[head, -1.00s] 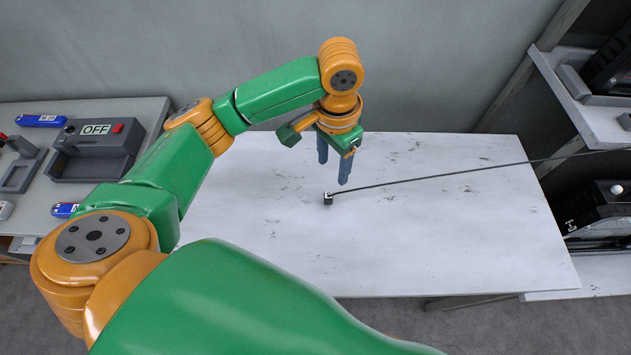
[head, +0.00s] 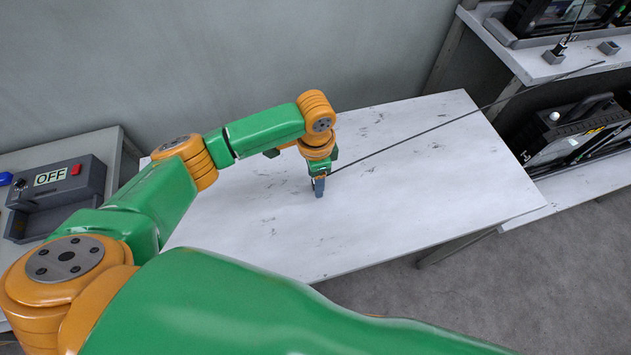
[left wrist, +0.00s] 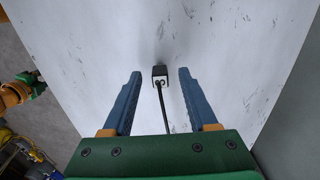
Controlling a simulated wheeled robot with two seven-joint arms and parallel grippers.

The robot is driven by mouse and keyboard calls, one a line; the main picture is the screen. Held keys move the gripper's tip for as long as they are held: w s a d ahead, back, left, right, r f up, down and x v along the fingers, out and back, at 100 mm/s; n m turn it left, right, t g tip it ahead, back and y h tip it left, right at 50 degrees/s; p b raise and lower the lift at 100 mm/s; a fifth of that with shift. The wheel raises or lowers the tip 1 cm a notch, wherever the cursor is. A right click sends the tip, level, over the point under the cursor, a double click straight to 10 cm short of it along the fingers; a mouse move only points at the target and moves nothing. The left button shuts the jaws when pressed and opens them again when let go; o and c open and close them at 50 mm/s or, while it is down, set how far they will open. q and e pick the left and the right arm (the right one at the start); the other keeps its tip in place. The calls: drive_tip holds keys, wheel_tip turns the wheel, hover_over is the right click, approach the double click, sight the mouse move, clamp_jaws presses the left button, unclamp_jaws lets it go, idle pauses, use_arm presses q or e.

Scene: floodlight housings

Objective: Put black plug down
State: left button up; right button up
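The black plug (left wrist: 160,76) is a small dark block with a pale end face and a thin black cable. In the left wrist view it sits at the white table, between and just past the fingertips of my left gripper (left wrist: 160,73). The blue fingers are apart, with a visible gap on each side of the plug. In the head view my left gripper (head: 319,188) points down low over the table (head: 410,160) and hides the plug. Part of my right arm shows at the left edge of the left wrist view; its fingers are too small to read.
The cable (head: 430,129) runs from the gripper up right to a shelf (head: 540,65) with dark floodlight housings. A grey box marked OFF (head: 75,190) stands on the left table. The white table around the gripper is bare.

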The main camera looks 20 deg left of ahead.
use_arm(q)
clamp_jaws()
